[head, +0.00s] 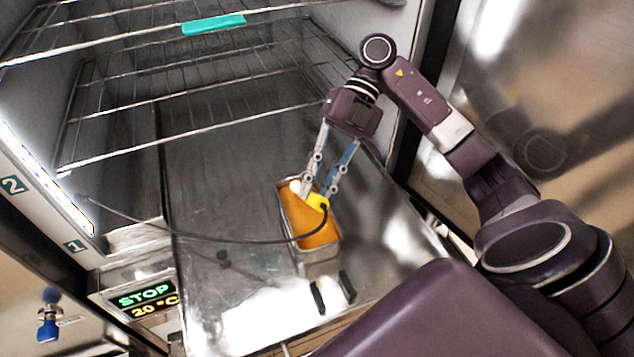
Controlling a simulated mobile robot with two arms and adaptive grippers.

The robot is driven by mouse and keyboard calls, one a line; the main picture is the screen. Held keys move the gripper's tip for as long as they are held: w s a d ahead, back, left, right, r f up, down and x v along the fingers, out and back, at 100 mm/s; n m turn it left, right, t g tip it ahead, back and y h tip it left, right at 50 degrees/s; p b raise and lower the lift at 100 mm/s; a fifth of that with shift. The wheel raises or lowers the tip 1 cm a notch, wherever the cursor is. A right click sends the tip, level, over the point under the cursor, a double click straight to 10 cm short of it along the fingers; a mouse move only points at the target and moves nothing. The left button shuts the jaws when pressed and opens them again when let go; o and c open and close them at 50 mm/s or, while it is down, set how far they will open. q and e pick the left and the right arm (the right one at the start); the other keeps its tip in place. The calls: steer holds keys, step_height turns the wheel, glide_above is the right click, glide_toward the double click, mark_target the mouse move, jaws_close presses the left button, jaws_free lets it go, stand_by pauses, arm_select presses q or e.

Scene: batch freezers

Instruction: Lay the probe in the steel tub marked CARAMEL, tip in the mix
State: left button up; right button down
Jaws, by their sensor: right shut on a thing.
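A steel tub (320,262) with orange mix (305,222) stands on the cabinet's steel floor; no CARAMEL marking is readable in this view. The probe (318,201) shows as a yellow part with a black cable at the tub's far end. My right gripper (313,193) reaches down from above with its fingers closed on the probe, over the mix. The probe's tip is hidden, so I cannot tell whether it is in the mix. My left gripper is not in view.
The black cable (220,239) runs left from the probe to the cabinet's left wall. Wire shelves (190,131) hang above, with a teal strip (213,24) on the upper one. A display (147,299) reads STOP and 20 °C. Bare steel floor lies left of the tub.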

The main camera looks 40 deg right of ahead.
steer(key=shift+f+b, duration=1.45)
steer(key=shift+f, duration=0.95)
steer(key=c, duration=1.7)
jaws_free()
step_height(320, 180, up, 10)
